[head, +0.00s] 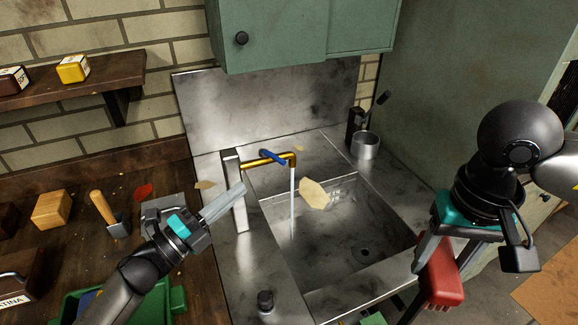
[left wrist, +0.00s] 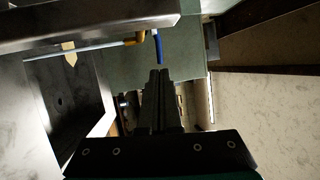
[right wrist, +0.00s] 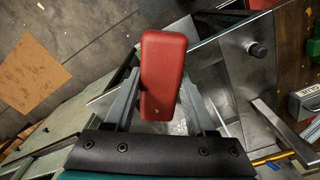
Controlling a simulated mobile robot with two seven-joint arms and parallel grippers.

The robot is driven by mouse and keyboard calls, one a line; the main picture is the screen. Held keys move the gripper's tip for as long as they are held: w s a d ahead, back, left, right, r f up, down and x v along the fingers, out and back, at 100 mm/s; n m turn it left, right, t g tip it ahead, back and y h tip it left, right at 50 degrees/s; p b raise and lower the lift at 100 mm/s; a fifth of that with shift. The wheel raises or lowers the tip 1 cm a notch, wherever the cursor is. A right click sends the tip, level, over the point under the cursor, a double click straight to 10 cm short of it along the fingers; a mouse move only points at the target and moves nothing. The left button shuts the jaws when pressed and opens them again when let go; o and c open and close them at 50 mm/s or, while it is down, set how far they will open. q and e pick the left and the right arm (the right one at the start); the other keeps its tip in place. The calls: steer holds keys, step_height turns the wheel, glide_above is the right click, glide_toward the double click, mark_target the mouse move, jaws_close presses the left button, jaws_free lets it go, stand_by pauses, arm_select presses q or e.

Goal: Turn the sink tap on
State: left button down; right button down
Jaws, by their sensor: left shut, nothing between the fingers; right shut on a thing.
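The sink tap has a steel column (head: 237,195), a brass spout (head: 268,160) and a blue lever (head: 273,156). A pale, thin stream of water (head: 292,195) falls from the spout into the steel sink (head: 345,225). My left gripper (head: 238,190) is shut and empty, just left of the column. In the left wrist view its closed fingers (left wrist: 160,75) point toward the blue lever (left wrist: 159,48), with a gap visible between. The stream (left wrist: 85,49) shows there too.
A wooden counter at left carries a wooden cube (head: 52,208), a wooden-handled tool (head: 104,208) and a green crate (head: 178,300). A green cabinet (head: 300,30) hangs above the sink. A steel cup (head: 365,146) stands at the back right. A dark knob (head: 265,300) is at the front.

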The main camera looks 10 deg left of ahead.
mark_target(273, 158)
arm_select(q)
steer(key=x, duration=0.8)
steer(key=shift+w+p, duration=0.15)
steer(key=shift+p, duration=0.2)
arm_select(e)
steer(key=shift+r, duration=0.5)
arm_select(q)
steer(key=shift+d+y, duration=0.15)
steer(key=shift+y, duration=0.15)
arm_select(e)
steer(key=shift+w, duration=0.1)
